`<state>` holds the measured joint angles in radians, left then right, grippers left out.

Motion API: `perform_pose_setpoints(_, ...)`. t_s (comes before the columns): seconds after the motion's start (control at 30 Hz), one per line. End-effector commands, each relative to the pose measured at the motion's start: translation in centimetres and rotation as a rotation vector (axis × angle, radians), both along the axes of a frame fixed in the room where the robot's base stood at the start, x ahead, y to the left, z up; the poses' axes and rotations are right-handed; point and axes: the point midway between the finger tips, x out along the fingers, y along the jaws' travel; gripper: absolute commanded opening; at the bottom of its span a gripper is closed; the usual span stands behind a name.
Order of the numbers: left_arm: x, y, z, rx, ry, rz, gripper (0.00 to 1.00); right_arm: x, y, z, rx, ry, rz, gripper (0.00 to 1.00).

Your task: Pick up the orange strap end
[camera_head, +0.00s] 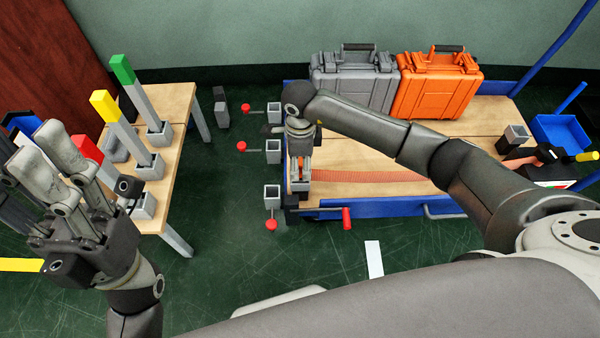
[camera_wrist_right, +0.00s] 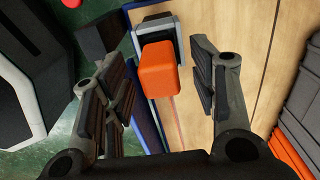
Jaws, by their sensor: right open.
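The orange strap end (camera_wrist_right: 160,70) is a rounded orange block in the right wrist view, between the two spread fingers and apart from both. It stands at a grey square holder (camera_wrist_right: 150,22). My right gripper (camera_wrist_right: 160,90) is open and empty around it. In the head view my right gripper (camera_head: 299,178) points down at the cart's left edge, and it largely hides the strap end there. An orange strap (camera_head: 365,176) lies across the wooden cart top. My left gripper (camera_head: 48,155) is raised at the far left; its finger gap is unclear.
A grey case (camera_head: 352,82) and an orange case (camera_head: 436,85) stand at the back of the blue-edged cart (camera_head: 395,208). Red-knobbed grey fittings (camera_head: 273,152) line its left side. A wooden table (camera_head: 178,105) at left bears posts with green, yellow and red tops. A blue bin (camera_head: 558,133) is at right.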

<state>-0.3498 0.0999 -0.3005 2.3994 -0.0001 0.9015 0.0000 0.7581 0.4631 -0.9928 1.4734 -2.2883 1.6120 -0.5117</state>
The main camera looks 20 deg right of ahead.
Motion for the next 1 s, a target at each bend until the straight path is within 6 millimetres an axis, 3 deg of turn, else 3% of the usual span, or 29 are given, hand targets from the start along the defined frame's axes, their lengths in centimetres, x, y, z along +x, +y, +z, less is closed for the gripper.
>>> perform_pose_setpoints(0.2, 0.01, 0.0, 0.03, 0.0, 0.001, 0.0, 0.42, 0.02, 0.02, 0.0, 0.001, 0.0, 0.0, 0.54)
perform_pose_setpoints(0.6, 0.03, -0.02, 0.01, 0.001, 0.002, 0.0, 0.42, 0.01, 0.01, 0.01, 0.001, 0.0, 0.0, 0.02)
perform_pose_setpoints(1.0, 0.04, -0.02, 0.45, 0.001, 0.002, 0.0, 0.42, 0.06, -0.02, 0.74, 0.001, -0.001, -0.001, 0.01)
